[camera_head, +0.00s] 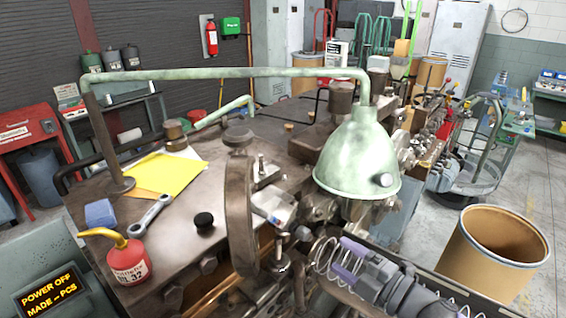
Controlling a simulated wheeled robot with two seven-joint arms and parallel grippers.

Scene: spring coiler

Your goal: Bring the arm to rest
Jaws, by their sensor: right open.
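My right gripper (347,260) is at the lower right of the head view, at the end of my grey arm (392,285). Its two lavender fingers are apart and point left, so it is open. A wire spring (322,256) shows just left of the fingertips; I see no grip on it, and whether it touches them is unclear. The spring coiler (239,205), with its large dark wheel edge-on, is left of the gripper. A green lamp (358,155) hangs above and behind the gripper. My left gripper is not in view.
More coils (455,298) show beside my arm. A brown drum (492,253) stands at right on clear floor. The machine top holds a red oil can (128,264), a wrench (151,216), a blue block (100,213) and yellow paper (170,173). A display (50,292) reads "POWER OFF".

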